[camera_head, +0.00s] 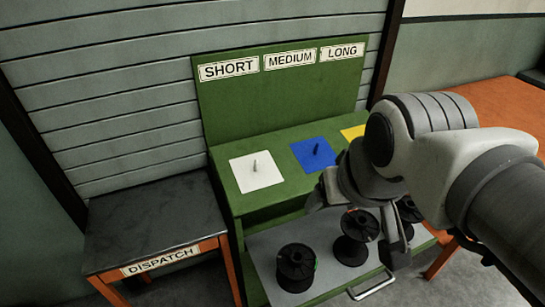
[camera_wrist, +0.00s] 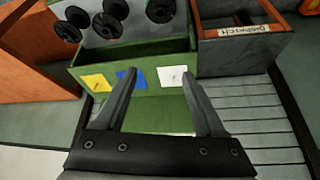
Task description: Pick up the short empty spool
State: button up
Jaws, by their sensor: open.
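Black spools stand upright on a grey tray (camera_head: 262,254) in the head view: a left one (camera_head: 296,266), a middle one (camera_head: 356,238) and a right one (camera_head: 408,211) partly hidden by my arm.
A green rack (camera_head: 225,105) labelled SHORT, MEDIUM, LONG has white (camera_head: 256,172), blue (camera_head: 313,154) and yellow (camera_head: 352,132) squares; pegs show on the white and blue ones. A clear, dark DISPATCH table (camera_head: 145,222) stands left. An orange table (camera_head: 500,110) is at right.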

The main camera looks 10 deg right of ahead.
jog(key=shift+o, duration=1.1)
jog(key=w+f+m+g+b, duration=0.2)
jog(key=w+f+m, duration=0.5)
jog(key=w+f, duration=0.1)
jog(key=shift+w+a+f+g+b, duration=0.3)
jog(key=shift+w+a+f+g, duration=0.05)
jog(key=shift+g, duration=0.05)
jog(key=m+g+b, duration=0.3)
jog(key=m+b, duration=0.2)
jog(key=m, duration=0.3)
send_over(296, 254)
jog(key=s+a, duration=0.1)
notch_tip(296, 254, down, 27)
jog(key=shift+s+d+f+b, duration=0.1)
jog(key=shift+d+f+b, duration=0.1)
jog(key=shift+f, duration=1.1)
jog(key=shift+s+d+f+b, duration=0.1)
jog(key=shift+d+f, duration=0.05)
jog(key=shift+f, duration=1.15)
grip_shut()
